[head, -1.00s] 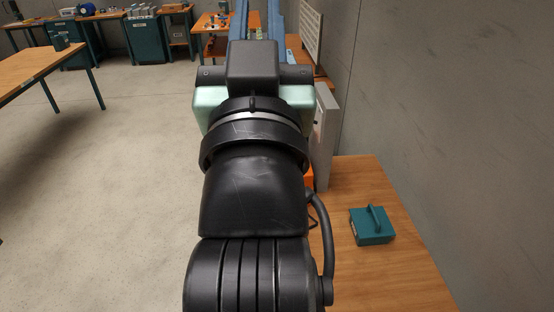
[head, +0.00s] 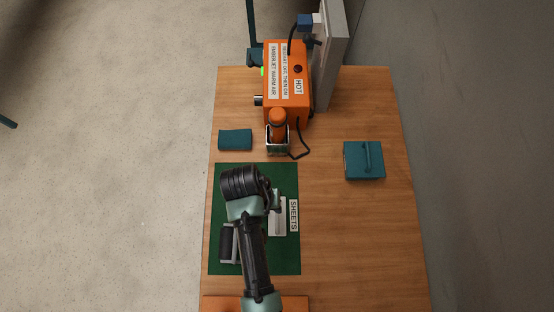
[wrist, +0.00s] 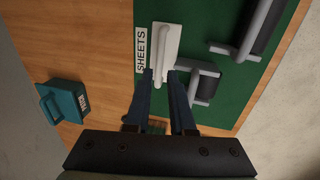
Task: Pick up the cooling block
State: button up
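The cooling block appears to be the teal block with a raised handle (head: 364,160), upright on the bare wood at the right of the table in the head view. It also shows at the left of the wrist view (wrist: 67,99), with a small label on its side. My gripper (wrist: 160,76) is open and empty. Its two dark blue fingers are apart and point down over the green mat, beside the white sheet piece. The block is well to the side of the fingers. In the head view my arm largely hides the gripper.
An orange warm-air unit marked HOT (head: 284,85) and a teal pad (head: 235,139) stand farther back. Wood around the block is clear.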

aim_at(277, 215)
jog(key=shift+w+d+f+p, duration=0.15)
jog(key=shift+d+f, duration=0.1)
jog(key=shift+f, duration=0.9)
jog(key=shift+s+d+f+p, duration=0.1)
jog(key=shift+d+f, duration=0.15)
jog(key=shift+f, duration=0.95)
jog(key=shift+w+d+f+p, duration=0.15)
jog(key=shift+d+f, duration=0.1)
jog(key=shift+f, duration=0.9)
jog(key=shift+s, duration=0.1)
jog(key=shift+c, duration=0.3)
grip_shut()
jog(key=shift+r, duration=0.1)
